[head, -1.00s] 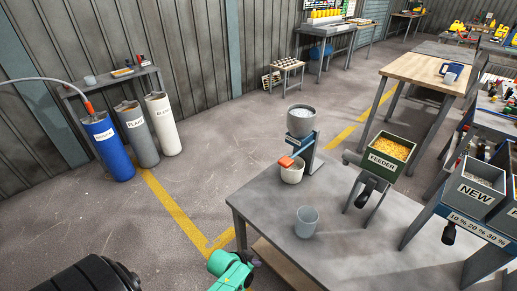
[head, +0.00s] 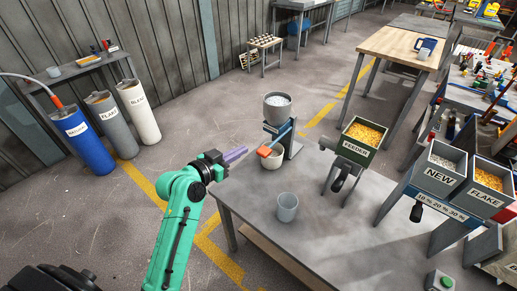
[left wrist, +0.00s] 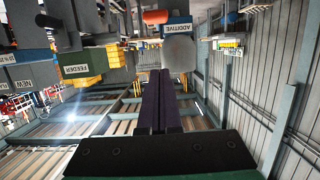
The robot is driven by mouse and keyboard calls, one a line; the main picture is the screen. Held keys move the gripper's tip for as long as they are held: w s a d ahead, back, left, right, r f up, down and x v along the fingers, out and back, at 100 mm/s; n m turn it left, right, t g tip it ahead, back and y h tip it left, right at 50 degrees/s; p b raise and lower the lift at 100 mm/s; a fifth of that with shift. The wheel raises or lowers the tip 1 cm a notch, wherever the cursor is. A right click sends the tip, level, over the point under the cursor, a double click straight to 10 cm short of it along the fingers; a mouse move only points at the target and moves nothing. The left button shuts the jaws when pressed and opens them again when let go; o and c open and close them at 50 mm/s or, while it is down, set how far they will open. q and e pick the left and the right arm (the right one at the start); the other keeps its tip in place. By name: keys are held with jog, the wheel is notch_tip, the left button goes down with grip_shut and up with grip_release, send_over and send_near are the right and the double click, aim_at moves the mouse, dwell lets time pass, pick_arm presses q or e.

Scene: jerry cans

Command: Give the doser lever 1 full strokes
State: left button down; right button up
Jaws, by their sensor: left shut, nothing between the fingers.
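The doser (head: 277,108) stands at the back left of the grey table. It has a grey hopper on a blue-grey stand. Its lever, with an orange end (head: 264,152), slants down to the left in front of the stand. A pale bucket (head: 272,162) sits under the lever. My left gripper (head: 238,153) is shut and empty, just left of the orange end and apart from it. In the left wrist view, its dark fingers (left wrist: 161,100) lie together, pointing at the grey doser hopper (left wrist: 180,54) labelled ADDITIVE. My right gripper is not in view.
A grey cup (head: 288,206) stands on the grey table (head: 315,250) in front of the doser. A FEEDER bin (head: 361,140) and NEW and FLAKE bins (head: 441,168) stand to the right. Blue, grey and white cylinders (head: 72,134) stand on the floor at left.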

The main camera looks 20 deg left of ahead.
pick_arm(q)
jog(key=w+d+f+p, duration=0.3)
jog(key=w+f, duration=0.3)
jog(key=w, duration=0.2)
jog(key=shift+w+d+f, duration=0.2)
jog(key=shift+w, duration=0.1)
notch_tip(320, 180, down, 6)
jog(key=t+h+b, duration=0.1)
jog(key=t+b, duration=0.2)
jog(key=b, duration=1.7)
jog(key=shift+f+t+h, duration=0.15)
jog(key=shift+t+h, duration=0.15)
jog(key=shift+d, duration=0.1)
